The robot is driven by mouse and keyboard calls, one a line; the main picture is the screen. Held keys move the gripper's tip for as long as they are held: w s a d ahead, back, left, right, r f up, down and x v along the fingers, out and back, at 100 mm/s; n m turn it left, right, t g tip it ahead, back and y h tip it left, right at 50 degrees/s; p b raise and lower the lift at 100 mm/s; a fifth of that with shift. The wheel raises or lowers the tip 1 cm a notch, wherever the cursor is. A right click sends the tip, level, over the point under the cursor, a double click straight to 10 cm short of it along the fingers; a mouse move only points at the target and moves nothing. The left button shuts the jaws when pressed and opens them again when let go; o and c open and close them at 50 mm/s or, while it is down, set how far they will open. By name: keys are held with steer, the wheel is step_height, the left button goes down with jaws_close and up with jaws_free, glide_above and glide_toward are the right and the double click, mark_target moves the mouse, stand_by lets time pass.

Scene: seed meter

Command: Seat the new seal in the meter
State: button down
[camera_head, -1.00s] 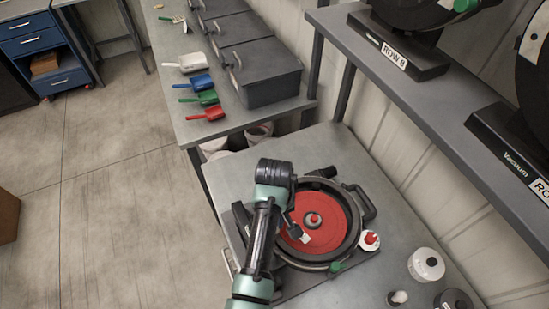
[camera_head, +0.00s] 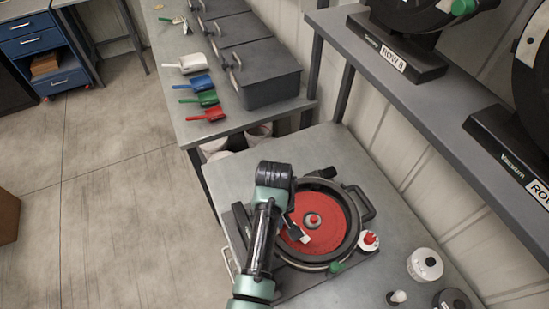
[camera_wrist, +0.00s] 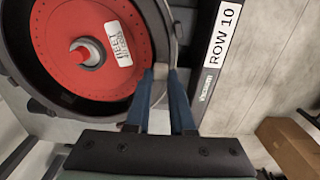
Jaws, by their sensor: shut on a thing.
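The seed meter (camera_head: 353,200) lies open on the table, a dark round housing around a red disc (camera_head: 325,238) with a red-tipped hub (camera_head: 313,219). The disc also shows in the wrist view (camera_wrist: 62,45), with a white printed label (camera_wrist: 118,43). My gripper (camera_wrist: 160,85) points at the disc's edge by the dark rim (camera_wrist: 170,35). Its blue fingers are shut on a small pale piece (camera_wrist: 160,72), mostly hidden between them. I cannot tell whether this is the seal, or whether it touches the meter. In the head view, my arm hides the meter's left side.
A white round part with a red knob (camera_head: 369,241) sits beside the meter's lower right. A white jar (camera_head: 425,265) and small containers stand farther right. A shelf (camera_head: 430,100) with more meters runs along the wall. Scoops (camera_head: 205,98) and grey bins (camera_head: 260,75) occupy the back table.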

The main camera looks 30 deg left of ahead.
steer(key=shift+f+b, duration=0.4)
steer(key=shift+f, duration=0.65)
stand_by(1.0)
